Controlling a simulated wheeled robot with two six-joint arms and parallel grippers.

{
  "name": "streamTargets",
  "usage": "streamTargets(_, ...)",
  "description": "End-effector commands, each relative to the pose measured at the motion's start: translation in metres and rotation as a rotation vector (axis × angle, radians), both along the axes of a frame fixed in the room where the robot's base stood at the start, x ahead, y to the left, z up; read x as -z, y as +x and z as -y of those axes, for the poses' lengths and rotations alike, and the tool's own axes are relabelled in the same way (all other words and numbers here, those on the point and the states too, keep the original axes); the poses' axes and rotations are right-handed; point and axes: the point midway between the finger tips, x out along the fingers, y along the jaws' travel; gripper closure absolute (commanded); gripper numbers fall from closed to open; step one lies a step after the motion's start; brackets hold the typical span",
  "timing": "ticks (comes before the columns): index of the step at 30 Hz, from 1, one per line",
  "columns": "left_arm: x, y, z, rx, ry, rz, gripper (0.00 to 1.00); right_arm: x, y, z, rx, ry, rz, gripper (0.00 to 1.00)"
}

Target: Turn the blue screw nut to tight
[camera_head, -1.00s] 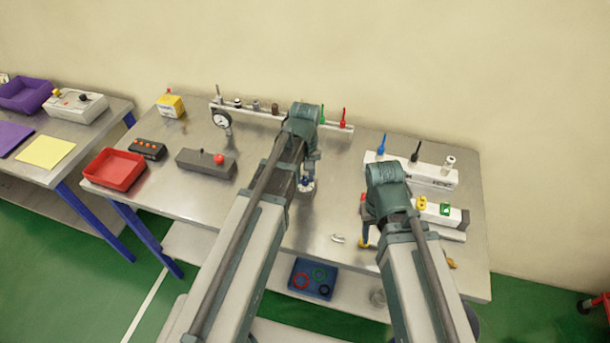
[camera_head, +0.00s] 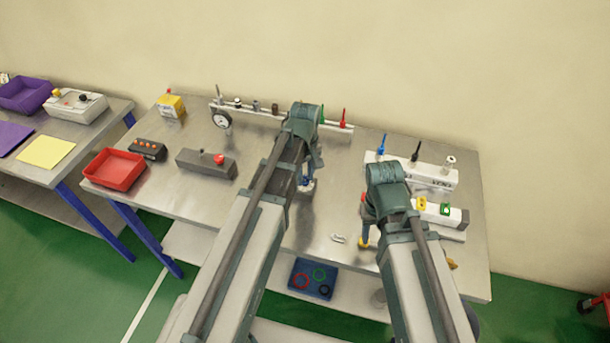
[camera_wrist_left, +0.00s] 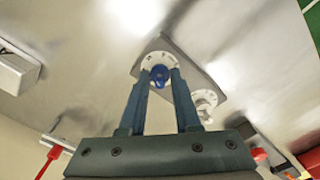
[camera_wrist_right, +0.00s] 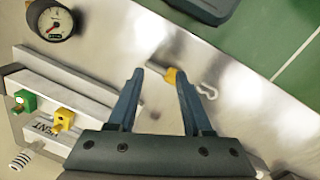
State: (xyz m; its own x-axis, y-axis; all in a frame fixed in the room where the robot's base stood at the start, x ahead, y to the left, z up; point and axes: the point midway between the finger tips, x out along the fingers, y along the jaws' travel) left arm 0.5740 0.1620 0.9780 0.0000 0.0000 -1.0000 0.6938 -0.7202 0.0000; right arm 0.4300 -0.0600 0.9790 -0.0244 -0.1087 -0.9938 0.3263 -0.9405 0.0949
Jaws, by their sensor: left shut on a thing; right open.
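The blue screw nut (camera_wrist_left: 160,75) sits at the centre of a round white marked dial (camera_wrist_left: 148,64) on a grey plate in the left wrist view. My left gripper (camera_wrist_left: 160,76) is shut on the nut, one finger on each side. In the head view my left gripper (camera_head: 306,186) is over the middle of the table, and its arm hides most of the dial. I cannot read the nut's setting. My right gripper (camera_wrist_right: 160,74) is open above the table, with a small yellow-ended part (camera_wrist_right: 170,76) seen between its fingertips.
A second white knob (camera_wrist_left: 205,100) stands on the same plate, close to the left fingers. A small metal clip (camera_head: 338,238) lies between the arms. White blocks with coloured fittings (camera_head: 436,178) stand at the right. A grey box with a red button (camera_head: 205,162) stands at the left.

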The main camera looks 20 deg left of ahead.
Motion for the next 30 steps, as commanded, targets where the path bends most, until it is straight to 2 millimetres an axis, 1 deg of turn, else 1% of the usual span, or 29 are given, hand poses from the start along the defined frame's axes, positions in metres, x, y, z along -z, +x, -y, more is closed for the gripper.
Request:
streamTargets(4, 0.0, 0.0, 0.0, -0.001, 0.0, 0.0, 1.0, 0.0, 0.0, 0.0, 0.0, 0.0, 0.0, 0.5)
streamTargets(5, 0.0, 0.0, 0.0, -0.001, 0.0, 0.0, 0.63, 0.0, 0.0, 0.0, 0.0, 0.0, 0.0, 0.5)
streamTargets(6, 0.0, 0.0, 0.0, -0.001, 0.0, 0.0, 0.56, 0.0, 0.0, 0.0, 0.0, 0.0, 0.0, 0.5)
streamTargets(9, 0.0, 0.0, 0.0, -0.001, 0.0, 0.0, 0.39, 0.0, 0.0, 0.0, 0.0, 0.0, 0.0, 0.5)
streamTargets(18, 0.0, 0.0, 0.0, 0.0, 0.0, 0.0, 0.39, 0.0, 0.0, 0.0, 0.0, 0.0, 0.0, 0.5)
streamTargets(22, -0.004, 0.0, 0.0, 0.0, 0.0, 0.0, 0.39, -0.004, 0.0, 0.0, 0.0, 0.0, 0.0, 0.5)
streamTargets(26, -0.013, 0.0, 0.0, 0.0, 0.0, 0.0, 0.39, -0.013, 0.0, 0.0, 0.0, 0.0, 0.0, 0.5)
streamTargets(30, -0.029, 0.0, 0.0, 0.0, 0.0, 0.0, 0.39, -0.029, 0.0, 0.0, -0.001, 0.0, 0.0, 0.5)
